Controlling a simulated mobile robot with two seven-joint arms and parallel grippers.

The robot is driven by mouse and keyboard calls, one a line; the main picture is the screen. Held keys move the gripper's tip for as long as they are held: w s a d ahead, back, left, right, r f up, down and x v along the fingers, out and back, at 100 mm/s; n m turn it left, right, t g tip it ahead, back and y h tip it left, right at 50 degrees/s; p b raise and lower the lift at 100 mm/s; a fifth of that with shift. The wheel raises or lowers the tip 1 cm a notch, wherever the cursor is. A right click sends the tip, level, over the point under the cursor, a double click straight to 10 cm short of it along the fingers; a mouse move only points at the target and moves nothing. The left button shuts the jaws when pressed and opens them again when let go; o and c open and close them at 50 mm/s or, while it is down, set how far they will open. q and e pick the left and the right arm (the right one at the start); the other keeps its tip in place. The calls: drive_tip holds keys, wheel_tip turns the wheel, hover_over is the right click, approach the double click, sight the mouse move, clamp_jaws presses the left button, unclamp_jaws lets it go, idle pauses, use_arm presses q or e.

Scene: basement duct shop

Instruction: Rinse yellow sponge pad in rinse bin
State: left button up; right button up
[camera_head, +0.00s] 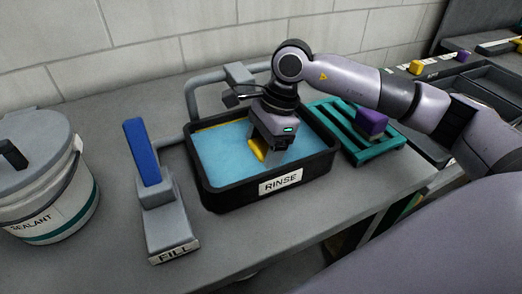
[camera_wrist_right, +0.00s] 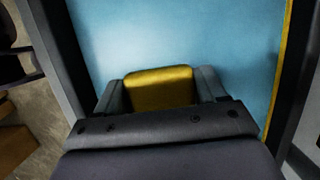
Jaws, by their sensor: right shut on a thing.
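The rinse bin (camera_head: 232,194) is a black tub labelled RINSE, filled with light blue water (camera_head: 215,155). My right gripper (camera_head: 266,155) points down inside the bin, at the water. It is shut on the yellow sponge pad (camera_head: 257,149), which shows between the fingers in the right wrist view (camera_wrist_right: 158,88). The lower part of the pad is hidden, and I cannot tell how deep it sits in the water. My left gripper is not in view.
A FILL stand with a blue lever (camera_head: 142,152) is left of the bin. A sealant bucket (camera_head: 45,195) stands at far left. A teal rack (camera_head: 345,133) with a purple block (camera_head: 371,122) is right of the bin. A grey pipe frame (camera_head: 190,97) rises behind it.

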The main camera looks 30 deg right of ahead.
sight(265, 152)
drive_tip(key=shift+r+p, duration=1.75)
drive_tip(key=shift+r, duration=1.7)
drive_tip(key=shift+f, duration=0.1)
drive_tip(key=n, duration=0.1)
drive_tip(key=f+n, duration=0.1)
drive_tip(key=n, duration=0.1)
drive_tip(key=n+g, duration=0.1)
drive_tip(key=shift+s+a+f, duration=0.1)
drive_tip(key=shift+s+f, duration=0.05)
drive_tip(key=shift+s, duration=0.15)
drive_tip(key=n, duration=0.1)
drive_tip(key=f+n+g, duration=0.1)
drive_tip(key=n, duration=0.1)
drive_tip(key=n+h, duration=0.1)
drive_tip(key=n, duration=0.1)
drive_tip(key=shift+s+f, duration=0.15)
drive_tip(key=shift+s, duration=0.2)
drive_tip(key=n, duration=0.3)
drive_tip(key=f+n+g+h, duration=0.1)
drive_tip(key=shift+s+n, duration=0.3)
drive_tip(key=shift+n, duration=0.1)
drive_tip(key=n, duration=0.1)
drive_tip(key=n+h, duration=0.1)
drive_tip(key=n, duration=0.1)
drive_tip(key=f+n, duration=0.1)
drive_tip(key=shift+s+n, duration=0.3)
drive_tip(key=shift+s, duration=0.05)
